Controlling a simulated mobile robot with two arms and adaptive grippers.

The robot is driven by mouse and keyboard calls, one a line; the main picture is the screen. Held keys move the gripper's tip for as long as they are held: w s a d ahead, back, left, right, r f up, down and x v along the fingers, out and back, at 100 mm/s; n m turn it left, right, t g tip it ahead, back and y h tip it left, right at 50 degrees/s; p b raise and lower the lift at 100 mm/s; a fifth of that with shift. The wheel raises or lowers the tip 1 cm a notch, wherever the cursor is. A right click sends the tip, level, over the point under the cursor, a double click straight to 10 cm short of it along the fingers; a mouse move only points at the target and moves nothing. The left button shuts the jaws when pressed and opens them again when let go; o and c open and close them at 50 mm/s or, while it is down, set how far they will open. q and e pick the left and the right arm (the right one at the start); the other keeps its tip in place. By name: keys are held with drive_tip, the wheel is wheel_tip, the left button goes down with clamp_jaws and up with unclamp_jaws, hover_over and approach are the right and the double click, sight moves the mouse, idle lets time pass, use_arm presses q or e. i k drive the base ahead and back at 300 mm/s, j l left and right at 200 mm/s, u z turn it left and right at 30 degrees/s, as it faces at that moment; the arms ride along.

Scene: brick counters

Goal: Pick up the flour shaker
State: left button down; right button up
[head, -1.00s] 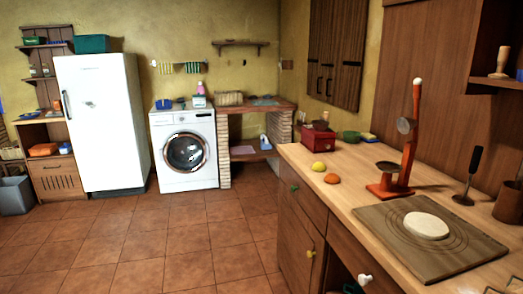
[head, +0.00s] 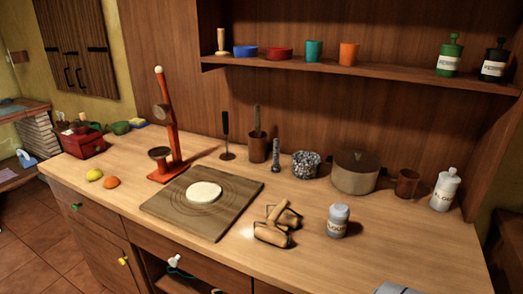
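A small grey jar with a pale lid and a white label (head: 338,222) stands upright on the wooden counter, right of the rolling pins. Its label is small, but it looks like the flour shaker. A white labelled bottle (head: 445,190) stands farther back at the right end of the counter. Neither of my grippers shows in the head view.
Rolling pins (head: 273,232) lie left of the jar, beside a board (head: 160,207) with dough (head: 205,192). A pot (head: 355,172), speckled container (head: 306,165) and brown mug (head: 407,183) stand behind. A shelf (head: 400,75) hangs above.

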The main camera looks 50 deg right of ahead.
sight(339, 214)
drive_tip(key=z, duration=2.15)
